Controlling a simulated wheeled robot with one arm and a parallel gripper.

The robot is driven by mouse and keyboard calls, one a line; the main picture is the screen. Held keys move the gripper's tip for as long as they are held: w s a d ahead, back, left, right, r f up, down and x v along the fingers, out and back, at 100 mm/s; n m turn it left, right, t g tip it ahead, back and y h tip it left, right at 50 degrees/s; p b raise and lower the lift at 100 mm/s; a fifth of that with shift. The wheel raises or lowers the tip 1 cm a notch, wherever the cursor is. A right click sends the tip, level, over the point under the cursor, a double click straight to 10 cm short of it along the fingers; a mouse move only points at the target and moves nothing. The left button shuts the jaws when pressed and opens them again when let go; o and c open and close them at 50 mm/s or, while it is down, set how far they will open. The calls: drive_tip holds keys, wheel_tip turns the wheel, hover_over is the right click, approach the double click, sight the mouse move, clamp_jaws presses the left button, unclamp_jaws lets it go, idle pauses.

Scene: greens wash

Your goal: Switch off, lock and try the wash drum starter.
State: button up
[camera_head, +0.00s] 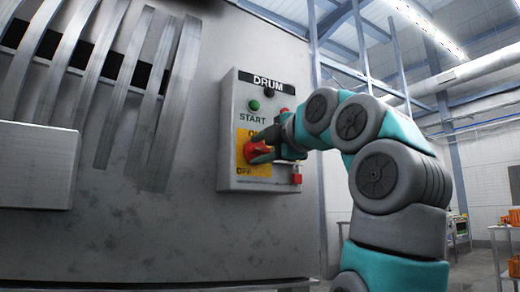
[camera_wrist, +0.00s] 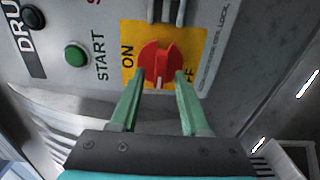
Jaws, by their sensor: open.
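The wash drum starter (camera_head: 228,150) is a grey box marked DRUM on the machine's side. Its red rotary switch (camera_wrist: 158,62) sits on a yellow plate (camera_wrist: 130,36) with ON at left and OFF, partly hidden, at right in the wrist view. A white mark on the knob points down there, between the two words. My gripper (camera_wrist: 159,82) is open, its green fingers one on each side of the knob's lower part; contact cannot be told. The green START button (camera_wrist: 76,54) is beside it. A red padlock-like piece (camera_head: 296,179) is at the box's lower right.
A black button or lamp (camera_head: 268,91) is above START. Grey prongs (camera_wrist: 166,10) stand near the knob's top in the wrist view. The slatted machine wall (camera_head: 120,210) is at left. Shelving (camera_head: 505,240) stands far right.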

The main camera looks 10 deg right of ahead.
drive_tip(key=v, duration=0.7)
drive_tip(key=shift+s, duration=0.35)
drive_tip(key=shift+d, duration=0.1)
